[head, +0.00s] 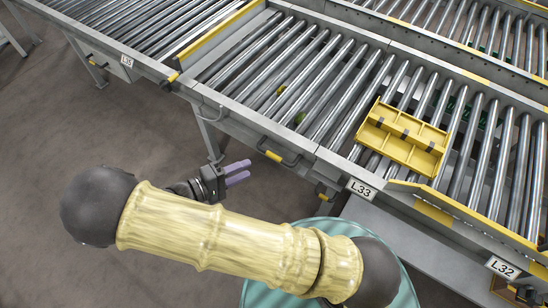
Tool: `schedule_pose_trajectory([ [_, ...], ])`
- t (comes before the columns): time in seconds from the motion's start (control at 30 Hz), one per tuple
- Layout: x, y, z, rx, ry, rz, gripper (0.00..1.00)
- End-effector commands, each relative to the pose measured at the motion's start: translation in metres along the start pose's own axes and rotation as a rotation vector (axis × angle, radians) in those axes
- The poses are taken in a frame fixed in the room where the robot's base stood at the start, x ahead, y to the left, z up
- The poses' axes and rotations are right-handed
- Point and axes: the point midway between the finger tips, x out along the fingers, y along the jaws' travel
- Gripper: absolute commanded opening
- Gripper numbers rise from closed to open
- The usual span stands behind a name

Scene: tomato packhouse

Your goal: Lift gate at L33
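The L33 label (361,188) is on the conveyor's front rail, right of centre. Left of it is a roller section with a dark handle with a yellow grip (273,156) on its front rail; this looks like the gate (234,122), and it lies level with the rollers beside it. My gripper (237,173) has purple fingers pointing right, with a gap between them and nothing held. It appears left of and slightly below the handle in the picture, apart from it. The exact height difference cannot be told.
A yellow divided tray (402,137) sits on the rollers right of the gate section. Yellow-green round things (300,117) show between the gate's rollers. Labels L35 (126,61) and L32 (502,267) mark neighbouring sections. The floor (90,150) at left is clear.

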Motion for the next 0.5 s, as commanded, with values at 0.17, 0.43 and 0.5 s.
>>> schedule_pose_trajectory([
  [0.17,0.033,-0.003,0.000,-0.001,-0.004,0.001,0.34],
  [0.43,0.081,-0.003,0.001,-0.001,-0.004,0.000,0.34],
  [0.5,0.091,-0.002,0.000,0.000,-0.003,0.000,0.34],
])
